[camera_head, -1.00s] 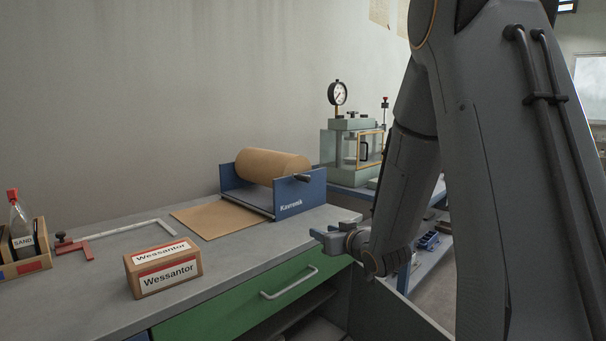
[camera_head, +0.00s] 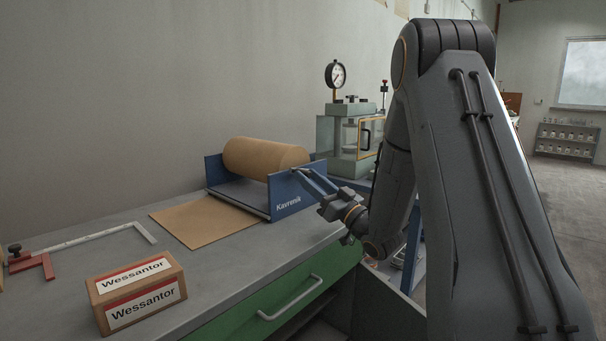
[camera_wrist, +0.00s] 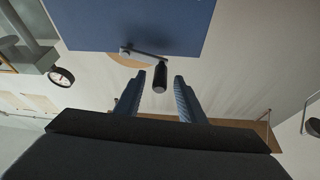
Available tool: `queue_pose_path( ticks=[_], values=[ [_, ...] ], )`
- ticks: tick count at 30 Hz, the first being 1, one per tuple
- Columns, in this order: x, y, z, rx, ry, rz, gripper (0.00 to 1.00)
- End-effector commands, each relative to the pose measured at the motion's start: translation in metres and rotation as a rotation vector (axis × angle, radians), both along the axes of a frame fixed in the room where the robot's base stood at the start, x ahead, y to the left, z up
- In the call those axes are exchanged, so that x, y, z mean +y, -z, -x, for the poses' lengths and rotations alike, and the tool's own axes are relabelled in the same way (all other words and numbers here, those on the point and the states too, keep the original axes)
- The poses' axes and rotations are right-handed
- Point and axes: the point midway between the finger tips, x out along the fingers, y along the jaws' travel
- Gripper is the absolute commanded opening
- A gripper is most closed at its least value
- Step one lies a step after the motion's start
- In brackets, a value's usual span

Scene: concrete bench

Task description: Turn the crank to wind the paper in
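The paper roll (camera_head: 264,158) sits in a blue holder marked Kavrenik (camera_head: 290,205), with a brown sheet (camera_head: 203,224) lying out in front of it on the bench. In the wrist view the crank has a grey arm (camera_wrist: 140,53) and a black handle (camera_wrist: 160,78) on the holder's blue side plate (camera_wrist: 130,22). My gripper (camera_wrist: 165,80) is open, its two blue fingers to either side of the handle's line. The handle's end lies near the fingertips; I cannot tell whether it touches. In the head view my gripper (camera_head: 308,175) hides most of the crank.
A Wessantor box (camera_head: 137,292) stands at the bench's front left, beside a red-ended clamp (camera_head: 90,240). A glass-sided press with a gauge (camera_head: 345,135) stands behind the holder. The green drawer (camera_head: 290,290) has a protruding handle (camera_head: 291,299) below the bench top.

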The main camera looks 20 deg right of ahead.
Motion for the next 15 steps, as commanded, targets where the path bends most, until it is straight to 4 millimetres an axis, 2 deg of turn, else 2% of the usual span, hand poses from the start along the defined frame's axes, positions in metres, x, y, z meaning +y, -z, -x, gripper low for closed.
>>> queue_pose_path(
  ticks=[6,15],
  values=[
    [0.01,-0.009,-0.019,0.001,0.0,0.0,0.36],
    [0.012,-0.01,-0.023,0.001,0.002,0.0,0.36]
  ],
)
